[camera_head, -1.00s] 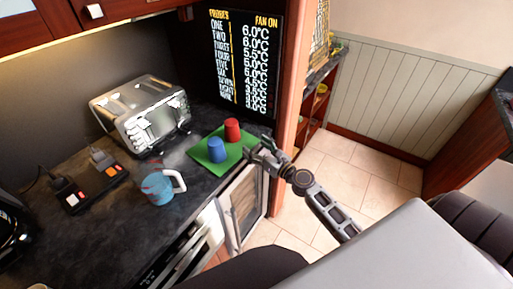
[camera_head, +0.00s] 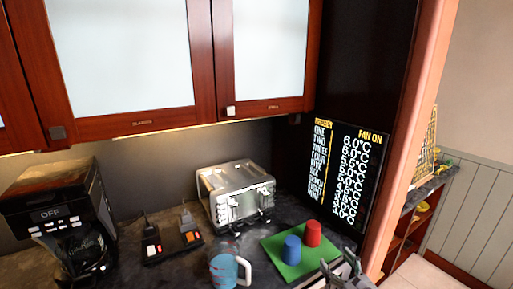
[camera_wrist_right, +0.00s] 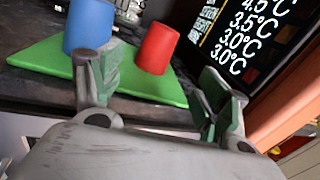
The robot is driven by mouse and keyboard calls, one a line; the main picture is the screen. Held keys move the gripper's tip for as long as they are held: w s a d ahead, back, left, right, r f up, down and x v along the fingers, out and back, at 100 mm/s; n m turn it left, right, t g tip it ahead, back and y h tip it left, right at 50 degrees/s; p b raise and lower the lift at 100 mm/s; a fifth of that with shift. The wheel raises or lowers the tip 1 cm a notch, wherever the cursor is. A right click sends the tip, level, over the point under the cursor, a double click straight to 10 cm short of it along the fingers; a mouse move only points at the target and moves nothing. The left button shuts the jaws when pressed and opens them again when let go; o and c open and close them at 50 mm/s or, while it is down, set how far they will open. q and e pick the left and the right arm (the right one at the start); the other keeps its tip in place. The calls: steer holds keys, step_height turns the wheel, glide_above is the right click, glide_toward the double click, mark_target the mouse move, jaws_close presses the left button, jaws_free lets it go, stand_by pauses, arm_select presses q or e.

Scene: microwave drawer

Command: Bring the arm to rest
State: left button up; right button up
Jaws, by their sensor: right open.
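My right gripper (camera_head: 338,268) shows at the bottom of the head view, by the front edge of a green mat (camera_head: 273,246). In the right wrist view my right gripper (camera_wrist_right: 160,92) has its two fingers wide apart with nothing between them. A blue cup (camera_head: 291,251) and a red cup (camera_head: 312,234) stand on the mat, apart from the fingers. Beyond the fingers the wrist view also shows the blue cup (camera_wrist_right: 88,24), the red cup (camera_wrist_right: 156,48) and the mat (camera_wrist_right: 40,62). My left gripper is in neither view.
A toaster (camera_head: 236,192), a power strip with plugs (camera_head: 172,245), a blue mug (camera_head: 224,270) and a coffee machine (camera_head: 60,205) stand on the dark counter. Wall cabinets (camera_head: 130,60) hang above. A lettered board (camera_head: 340,170) and a wooden post (camera_head: 415,130) stand right of the mat.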

steer(key=s+d+f+n+g+h, duration=0.2)
steer(key=d+f+n, duration=0.1)
steer(key=f+n, duration=0.7)
steer(key=s+d+f+n+g+h, duration=0.1)
steer(key=s+d+f+n+g, duration=0.15)
steer(key=f+n, duration=0.75)
steer(key=s+d+f+n+g+h, duration=0.1)
steer(key=s+f+n, duration=0.15)
steer(key=f, duration=0.45)
steer(key=s+d+f+n+g, duration=0.1)
steer(key=s+f+n+g, duration=0.1)
steer(key=s+f, duration=0.3)
steer(key=s+d+f+n+g+h, duration=0.1)
steer(key=s+d+f+n, duration=0.15)
steer(key=f, duration=0.55)
steer(key=s+a+f+n+g+h, duration=0.1)
steer(key=s+f+n+g, duration=0.2)
steer(key=s+f, duration=0.7)
steer(key=s+a+f+n+g, duration=0.1)
steer(key=s+f+n+g, duration=0.15)
steer(key=s+f, duration=0.75)
steer(key=s+a+g, duration=0.1)
steer(key=s+a, duration=0.3)
steer(key=s, duration=0.3)
steer(key=s+a+f+n+g, duration=0.1)
steer(key=s+a, duration=0.4)
steer(key=s, duration=0.3)
steer(key=shift+s+y, duration=0.2)
steer(key=shift+y, duration=0.2)
